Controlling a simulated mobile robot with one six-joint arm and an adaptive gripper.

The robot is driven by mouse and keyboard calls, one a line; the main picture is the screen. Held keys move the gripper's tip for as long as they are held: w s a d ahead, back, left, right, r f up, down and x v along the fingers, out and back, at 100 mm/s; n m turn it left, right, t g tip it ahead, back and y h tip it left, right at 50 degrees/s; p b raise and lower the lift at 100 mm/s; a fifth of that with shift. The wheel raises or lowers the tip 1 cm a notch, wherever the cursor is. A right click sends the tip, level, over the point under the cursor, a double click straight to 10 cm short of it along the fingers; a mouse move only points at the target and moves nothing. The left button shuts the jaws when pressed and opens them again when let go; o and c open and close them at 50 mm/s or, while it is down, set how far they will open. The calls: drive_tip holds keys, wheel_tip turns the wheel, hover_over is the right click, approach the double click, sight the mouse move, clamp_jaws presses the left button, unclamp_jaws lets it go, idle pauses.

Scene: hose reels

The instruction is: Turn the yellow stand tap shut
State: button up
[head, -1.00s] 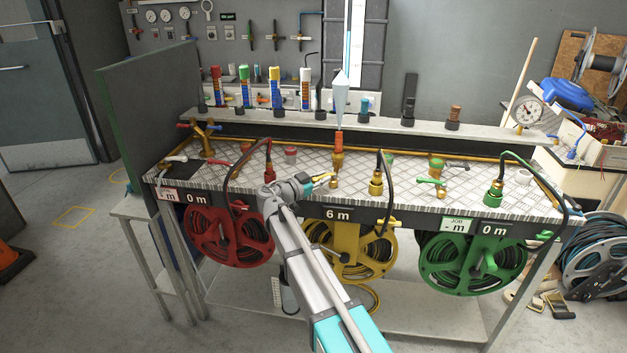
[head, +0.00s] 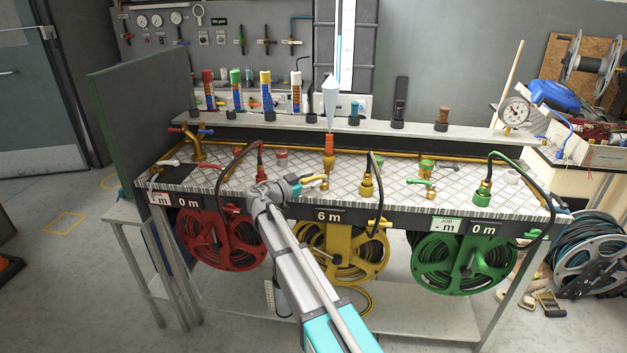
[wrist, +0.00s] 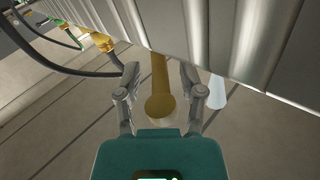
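The yellow stand tap (head: 325,182) stands on the checkered bench top above the yellow reel, with its yellow lever (head: 312,178) pointing left toward my gripper (head: 295,187). In the wrist view the yellow lever (wrist: 160,100) shows as a bar with a rounded end. It lies between the two fingers of my gripper (wrist: 160,82), which are spread with a gap on each side of it. The fingers do not appear to touch the lever. My gripper partly hides the bench near the tap in the head view.
A brass fitting with an orange top (head: 329,150) stands just behind the tap. A black hose on a brass coupling (head: 367,188) is close on the right, and the red hose coupling (head: 261,172) is on the left. The green tap (head: 420,183) stands farther right.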

drive_tip(key=shift+s, duration=0.1)
idle(0.3)
drive_tip(key=v, duration=1.1)
drive_tip(key=shift+s+a, duration=0.2)
drive_tip(key=shift+a, duration=0.2)
